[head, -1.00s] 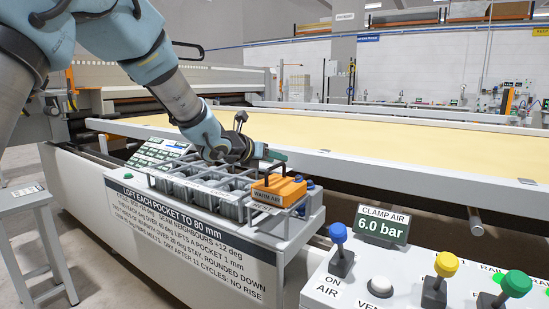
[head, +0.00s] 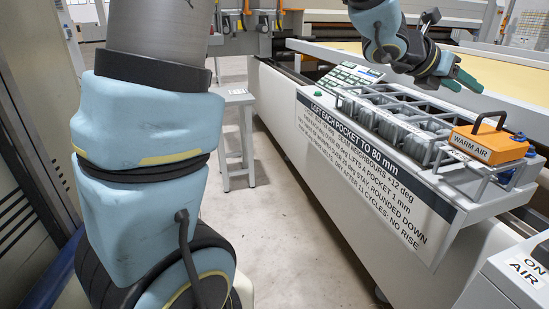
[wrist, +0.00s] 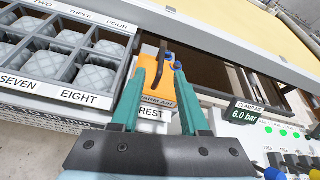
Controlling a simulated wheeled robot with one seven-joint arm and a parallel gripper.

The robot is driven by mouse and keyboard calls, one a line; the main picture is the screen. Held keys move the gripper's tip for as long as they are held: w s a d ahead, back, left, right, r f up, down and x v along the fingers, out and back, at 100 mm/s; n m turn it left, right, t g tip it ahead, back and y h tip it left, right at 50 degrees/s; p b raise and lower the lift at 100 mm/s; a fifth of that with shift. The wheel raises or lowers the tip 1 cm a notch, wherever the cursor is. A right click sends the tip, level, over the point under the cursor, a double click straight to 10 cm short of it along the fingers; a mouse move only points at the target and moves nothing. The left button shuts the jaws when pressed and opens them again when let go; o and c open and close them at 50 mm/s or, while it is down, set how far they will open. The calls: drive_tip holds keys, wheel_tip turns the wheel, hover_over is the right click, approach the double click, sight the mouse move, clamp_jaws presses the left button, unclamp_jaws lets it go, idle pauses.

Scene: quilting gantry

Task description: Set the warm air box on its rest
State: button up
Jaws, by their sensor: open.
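The warm air box (head: 490,143) is orange with a black arched handle and a white WARM AIR label. It sits level at the right end of the pocket rack. In the wrist view the box (wrist: 150,52) lies beyond and between my fingers, above a white label reading REST (wrist: 152,114). The rest under the box is mostly hidden by it. My gripper (head: 468,82) is open and empty, up and behind the handle in the head view, with a visible gap. Its two green fingers (wrist: 158,65) stand apart in the wrist view.
The grey rack (head: 395,115) holds several quilted pockets beside the box. A control panel with coloured knobs and a 6.0 bar display (wrist: 246,114) stands to the right. A small grey stool (head: 236,98) stands on the floor at left. There is free air above the rack.

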drive_tip(key=w+a+f+n+t+y, duration=0.2)
drive_tip(key=w+a+f+n+y, duration=0.15)
drive_tip(key=a+n, duration=0.5)
drive_tip(key=w+a+f+n+t+y, duration=0.1)
drive_tip(key=w+a+f+n+y, duration=0.15)
drive_tip(key=w+a+n, duration=0.4)
drive_tip(key=w+a+f+n+t+y, duration=0.2)
drive_tip(key=a+f+n, duration=0.2)
drive_tip(key=a+n, duration=0.55)
drive_tip(key=s+a+f+n+g+y, duration=0.1)
drive_tip(key=s+a+f+n+g, duration=0.1)
drive_tip(key=a+n, duration=0.5)
drive_tip(key=s+a+f+n+g+y, duration=0.2)
drive_tip(key=s+a+f+n, duration=0.2)
drive_tip(key=s+a+n, duration=0.3)
drive_tip(key=s+a+f+n+g+y, duration=0.2)
drive_tip(key=s+a+f+n, duration=0.1)
drive_tip(key=a+n, duration=0.5)
drive_tip(key=shift+s+a+f+n, duration=0.25)
drive_tip(key=shift+s+f+n, duration=0.1)
drive_tip(key=shift+s+n, duration=0.45)
drive_tip(key=shift+s+r+m, duration=0.1)
drive_tip(key=shift+m, duration=0.15)
wheel_tip(320, 180, up, 5)
drive_tip(key=p, duration=0.5)
